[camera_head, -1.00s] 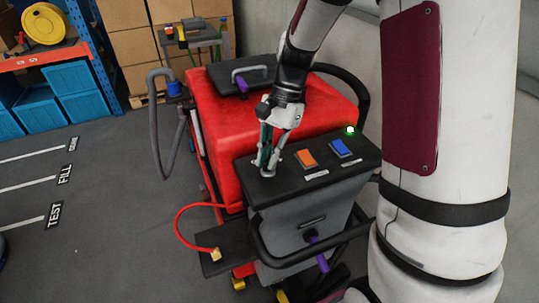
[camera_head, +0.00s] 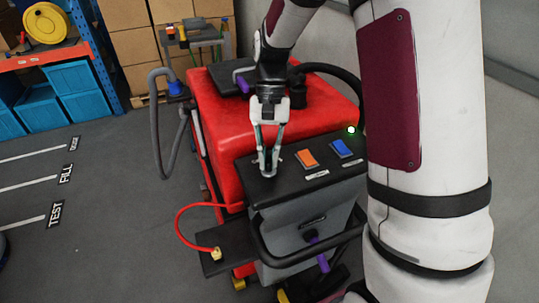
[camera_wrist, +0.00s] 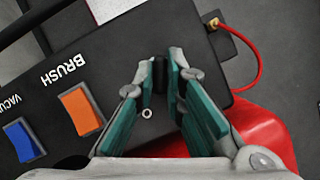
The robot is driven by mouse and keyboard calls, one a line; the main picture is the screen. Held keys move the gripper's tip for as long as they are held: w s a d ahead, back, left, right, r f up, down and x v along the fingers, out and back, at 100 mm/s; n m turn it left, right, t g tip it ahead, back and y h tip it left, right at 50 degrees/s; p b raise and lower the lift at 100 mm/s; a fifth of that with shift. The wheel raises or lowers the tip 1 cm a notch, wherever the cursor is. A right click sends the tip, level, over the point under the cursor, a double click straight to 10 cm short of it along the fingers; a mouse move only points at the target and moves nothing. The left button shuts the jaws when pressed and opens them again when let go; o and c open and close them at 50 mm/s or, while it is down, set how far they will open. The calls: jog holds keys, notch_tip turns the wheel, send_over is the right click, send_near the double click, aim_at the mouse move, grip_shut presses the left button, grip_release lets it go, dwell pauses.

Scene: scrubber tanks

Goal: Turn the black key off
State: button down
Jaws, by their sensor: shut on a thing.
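The black key (camera_wrist: 160,72) shows in the wrist view between my fingertips, on the dark control panel (camera_wrist: 205,22). My gripper (camera_wrist: 158,76) is shut on the key, with one teal-padded finger on each side of it. In the head view my gripper (camera_head: 267,168) points down at the left part of the panel, and the key is too small to make out there. A small light-coloured ring (camera_wrist: 147,113) lies close to the key in the wrist view.
An orange switch (camera_head: 307,158) and a blue switch (camera_head: 342,148) sit to the right of my gripper. A green light (camera_head: 351,130) glows at the panel's back right. The red tank (camera_head: 225,115) stands behind the panel. A red hose (camera_head: 185,215) curves at the left.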

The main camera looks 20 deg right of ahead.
jog(key=n+h, duration=0.2)
jog(key=n, duration=0.3)
jog(key=shift+w+a, duration=0.1)
dwell(0.5)
jog(key=c, duration=1.7)
grip_release()
jog(key=shift+o, duration=0.2)
jog(key=v, duration=1.2)
jog(key=shift+w, duration=0.1)
